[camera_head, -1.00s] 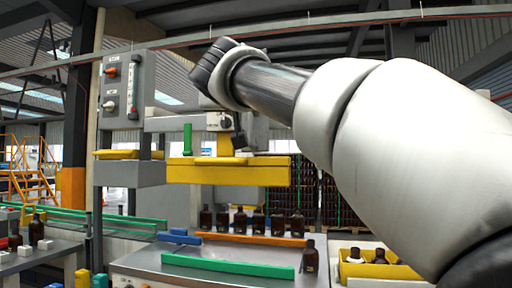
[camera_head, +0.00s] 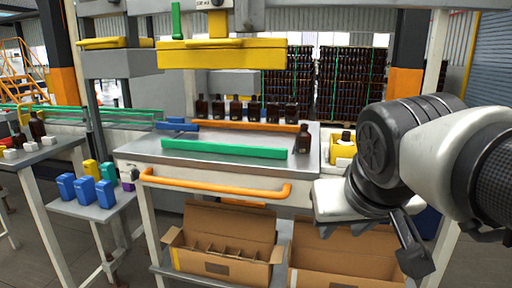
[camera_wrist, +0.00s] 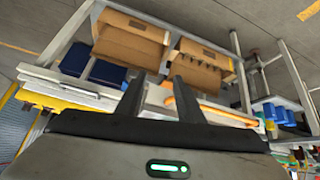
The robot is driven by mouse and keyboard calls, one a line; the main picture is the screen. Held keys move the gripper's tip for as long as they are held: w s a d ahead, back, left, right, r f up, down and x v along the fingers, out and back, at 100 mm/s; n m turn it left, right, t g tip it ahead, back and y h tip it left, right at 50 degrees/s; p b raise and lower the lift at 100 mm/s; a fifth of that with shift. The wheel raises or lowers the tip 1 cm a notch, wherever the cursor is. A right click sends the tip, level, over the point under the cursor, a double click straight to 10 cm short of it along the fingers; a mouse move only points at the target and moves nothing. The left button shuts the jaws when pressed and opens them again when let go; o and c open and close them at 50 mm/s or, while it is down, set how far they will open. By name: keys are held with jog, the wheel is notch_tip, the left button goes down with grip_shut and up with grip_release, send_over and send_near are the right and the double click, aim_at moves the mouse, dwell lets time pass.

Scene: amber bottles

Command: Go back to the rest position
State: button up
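My gripper (camera_head: 388,242) is at the lower right of the head view, below the dark wrist joint and in front of the bench's right end. In the wrist view my gripper (camera_wrist: 158,88) shows two dark fingers spread apart with nothing between them. A lone amber bottle (camera_head: 303,140) stands upright at the bench's right side, apart from my gripper. Several more amber bottles (camera_head: 236,108) stand in a row along the back of the bench, behind an orange bar (camera_head: 248,126).
The steel bench (camera_head: 215,152) carries a green bar (camera_head: 224,149) and an orange front handle (camera_head: 215,186). Open cardboard boxes sit below, one with dividers (camera_head: 222,246). A yellow bin (camera_head: 341,152) is right of the bench. Blue blocks (camera_head: 85,189) stand on a small left table.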

jog(key=s+f+g, duration=0.1)
jog(key=s+f, duration=0.5)
jog(key=f, duration=0.1)
notch_tip(320, 180, up, 27)
jog(key=p, duration=2.7)
jog(key=shift+s+a+f+g+y, duration=0.2)
jog(key=shift+s+g+y, duration=0.1)
jog(key=shift+s+y, duration=0.1)
jog(key=shift+d, duration=0.1)
